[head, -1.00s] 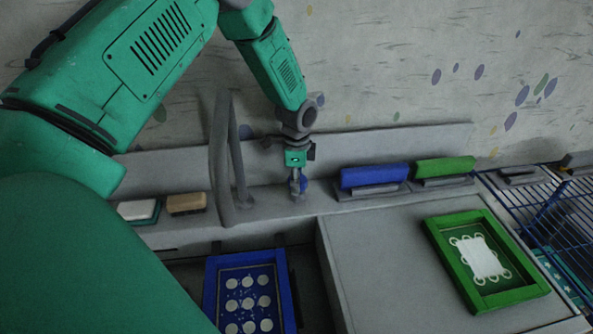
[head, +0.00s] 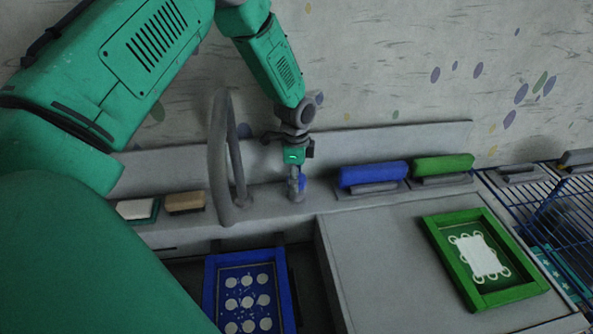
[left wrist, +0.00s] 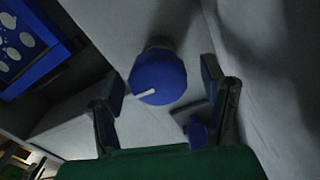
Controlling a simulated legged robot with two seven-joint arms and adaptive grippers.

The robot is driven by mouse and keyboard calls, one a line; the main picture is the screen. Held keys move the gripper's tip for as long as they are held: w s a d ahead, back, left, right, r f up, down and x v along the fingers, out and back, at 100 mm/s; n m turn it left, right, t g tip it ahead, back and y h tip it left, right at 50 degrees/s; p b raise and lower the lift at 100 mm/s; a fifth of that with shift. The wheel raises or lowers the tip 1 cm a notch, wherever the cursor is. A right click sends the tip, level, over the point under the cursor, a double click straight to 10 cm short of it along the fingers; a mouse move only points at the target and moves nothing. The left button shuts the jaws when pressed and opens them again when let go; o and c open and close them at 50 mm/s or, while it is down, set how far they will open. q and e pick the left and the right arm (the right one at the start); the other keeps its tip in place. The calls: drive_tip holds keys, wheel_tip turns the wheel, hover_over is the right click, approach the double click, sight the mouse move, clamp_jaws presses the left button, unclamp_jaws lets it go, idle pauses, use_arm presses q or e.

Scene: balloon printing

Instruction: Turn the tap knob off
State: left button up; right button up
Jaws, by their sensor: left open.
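The tap knob (left wrist: 158,78) is round and blue with a white mark. In the left wrist view it sits just ahead of and between the open fingers of my left gripper (left wrist: 160,112). The grey tap spout (head: 218,160) arches up to the left of the knob. I cannot tell whether the fingers touch the knob. My right gripper is not in view.
A blue-framed screen (head: 208,290) lies in the sink below. A green-framed screen (head: 450,262) lies on the grey counter (head: 365,250). Blue (head: 373,174) and green (head: 443,167) squeegees and two sponges (head: 185,202) sit along the ledge. A blue wire rack (head: 560,225) stands at right.

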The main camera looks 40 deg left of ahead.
use_arm(q)
wheel_tip(320, 180, up, 12)
drive_tip(key=shift+f, duration=0.2)
drive_tip(key=shift+f, duration=0.1)
idle(0.6)
